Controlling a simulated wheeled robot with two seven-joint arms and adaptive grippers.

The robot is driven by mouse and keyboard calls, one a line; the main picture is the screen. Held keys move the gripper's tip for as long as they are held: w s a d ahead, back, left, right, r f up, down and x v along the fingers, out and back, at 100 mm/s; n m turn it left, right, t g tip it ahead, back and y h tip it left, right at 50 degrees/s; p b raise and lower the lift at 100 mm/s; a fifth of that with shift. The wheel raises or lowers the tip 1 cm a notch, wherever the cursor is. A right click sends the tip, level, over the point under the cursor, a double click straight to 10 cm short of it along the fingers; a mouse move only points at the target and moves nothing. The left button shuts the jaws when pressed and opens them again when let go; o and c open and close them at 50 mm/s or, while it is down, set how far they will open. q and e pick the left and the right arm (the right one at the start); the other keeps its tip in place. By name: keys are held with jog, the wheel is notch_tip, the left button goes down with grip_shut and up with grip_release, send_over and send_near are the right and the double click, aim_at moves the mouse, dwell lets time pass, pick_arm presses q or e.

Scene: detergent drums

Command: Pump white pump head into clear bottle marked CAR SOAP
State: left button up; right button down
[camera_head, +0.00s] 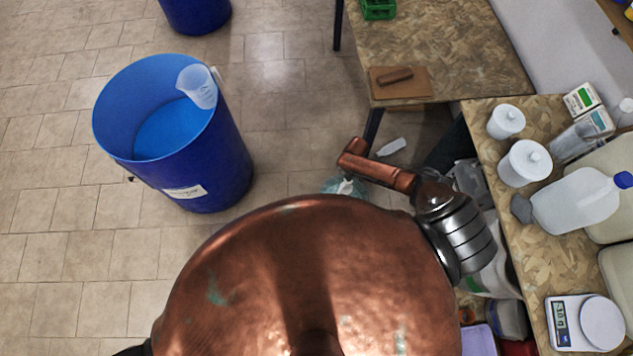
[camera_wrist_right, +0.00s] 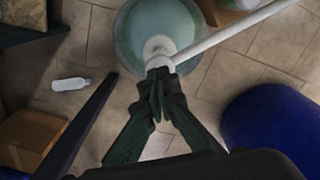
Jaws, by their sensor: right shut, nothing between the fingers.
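The white pump head (camera_wrist_right: 160,45) sits on top of a round teal drum (camera_wrist_right: 133,22), its long spout (camera_wrist_right: 240,25) reaching to the upper right in the right wrist view. My right gripper (camera_wrist_right: 158,78) is shut, its dark fingertips just at the near side of the pump head and overlapping it in the picture. I cannot tell if they touch. In the head view only a bit of the drum (camera_head: 329,186) and the white pump head (camera_head: 345,187) shows past my copper body. A pale bottle (camera_head: 391,147) lies on the floor, also in the right wrist view (camera_wrist_right: 70,84); no CAR SOAP marking is readable. My left gripper is out of view.
A large blue drum (camera_head: 207,165) with a clear measuring jug (camera_head: 198,87) at its rim stands left. A bench on the right holds a jug (camera_head: 575,200), white tubs (camera_head: 525,163) and a scale (camera_head: 585,324). A cardboard box (camera_wrist_right: 30,140) is at lower left of the wrist view.

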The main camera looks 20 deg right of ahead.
jog(key=shift+f, duration=0.1)
jog(key=shift+f+b, duration=2.55)
jog(key=shift+f, duration=0.45)
notch_tip(320, 180, up, 6)
jog(key=p, duration=0.6)
jog(key=shift+r, duration=0.2)
jog(key=shift+f, duration=0.2)
